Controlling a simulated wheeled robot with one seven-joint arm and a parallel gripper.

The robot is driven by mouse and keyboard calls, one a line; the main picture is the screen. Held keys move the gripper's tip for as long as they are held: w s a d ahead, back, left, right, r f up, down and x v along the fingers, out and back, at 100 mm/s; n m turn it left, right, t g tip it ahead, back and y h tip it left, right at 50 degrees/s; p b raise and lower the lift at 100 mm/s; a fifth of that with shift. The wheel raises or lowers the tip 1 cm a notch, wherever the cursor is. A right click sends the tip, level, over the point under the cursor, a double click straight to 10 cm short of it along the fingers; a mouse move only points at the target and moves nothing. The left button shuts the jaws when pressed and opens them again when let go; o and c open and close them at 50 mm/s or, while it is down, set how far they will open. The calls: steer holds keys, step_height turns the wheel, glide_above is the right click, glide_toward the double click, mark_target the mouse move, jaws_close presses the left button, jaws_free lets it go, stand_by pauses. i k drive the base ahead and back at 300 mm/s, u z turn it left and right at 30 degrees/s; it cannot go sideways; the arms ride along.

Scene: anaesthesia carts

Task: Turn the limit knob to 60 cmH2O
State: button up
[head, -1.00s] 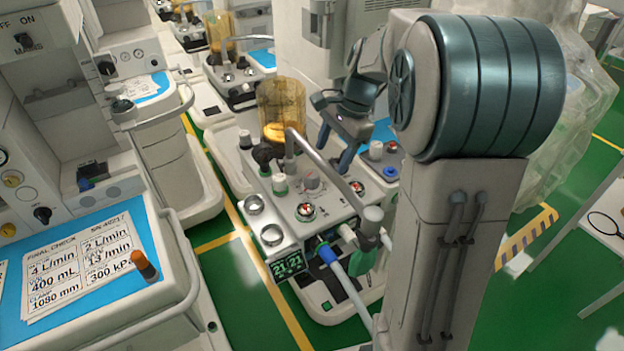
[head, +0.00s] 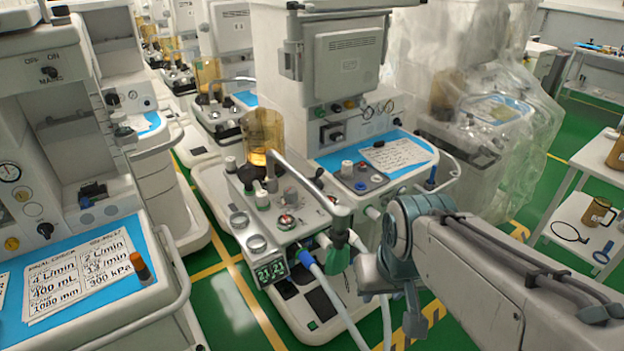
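The breathing block (head: 300,222) of the middle cart carries a grey knob (head: 290,195), a white knob with a green base (head: 262,200) and a round gauge with red on its face (head: 286,222). Labels and scale marks are too small to read, so I cannot tell which knob is the limit knob or its setting. My gripper (head: 418,325) hangs low at the right, in front of the cart and well apart from the knobs. It is small and partly behind my arm; its finger opening cannot be made out.
A curved metal tube (head: 308,182) arches over the block beside the knobs. An amber canister (head: 262,135) stands behind them. Hoses (head: 335,305) hang from the front. A blue worktop (head: 375,155) with a paper lies behind right. A side table (head: 575,215) stands at far right.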

mark_target(291, 194)
steer(key=k, duration=0.25)
steer(key=z, duration=1.1)
steer(key=i, duration=0.65)
steer(key=u, duration=0.8)
steer(key=i, duration=0.65)
steer(key=u, duration=0.75)
